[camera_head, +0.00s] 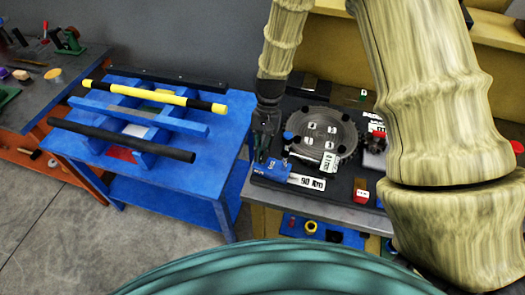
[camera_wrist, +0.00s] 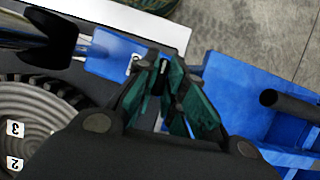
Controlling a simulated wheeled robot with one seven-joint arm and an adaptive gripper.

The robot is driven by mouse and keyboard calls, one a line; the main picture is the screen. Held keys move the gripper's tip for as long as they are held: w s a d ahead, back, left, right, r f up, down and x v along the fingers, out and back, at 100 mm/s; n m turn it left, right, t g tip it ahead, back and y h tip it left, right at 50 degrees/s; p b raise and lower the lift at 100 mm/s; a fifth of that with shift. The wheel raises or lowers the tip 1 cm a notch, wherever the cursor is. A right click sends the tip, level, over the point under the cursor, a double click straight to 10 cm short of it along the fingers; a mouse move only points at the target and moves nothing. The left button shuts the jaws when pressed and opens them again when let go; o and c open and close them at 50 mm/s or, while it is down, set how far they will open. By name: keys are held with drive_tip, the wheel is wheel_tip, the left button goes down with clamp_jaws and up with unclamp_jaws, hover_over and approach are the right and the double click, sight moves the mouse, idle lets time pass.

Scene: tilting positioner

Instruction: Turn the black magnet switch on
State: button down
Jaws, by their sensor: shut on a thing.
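A blue magnet block (camera_head: 272,172) sits at the front left corner of the tilting positioner's dark table, beside the round ridged plate (camera_head: 319,133). In the wrist view the blue block (camera_wrist: 106,58) lies just beyond my fingertips and shows a small white mark. My gripper (camera_head: 261,156) reaches down at its left end. In the wrist view the green fingers of my gripper (camera_wrist: 166,78) are close together around a small dark piece, which appears to be the black magnet switch (camera_wrist: 157,79). The fingers hide most of it, so its turned position cannot be told.
A blue bench (camera_head: 213,184) with black and yellow bars stands to the left. Floor is clear at lower left.

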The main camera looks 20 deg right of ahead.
idle(2.2)
drive_tip(key=c, duration=1.5)
unclamp_jaws()
drive_tip(key=v, duration=1.2)
drive_tip(key=shift+s, duration=0.1)
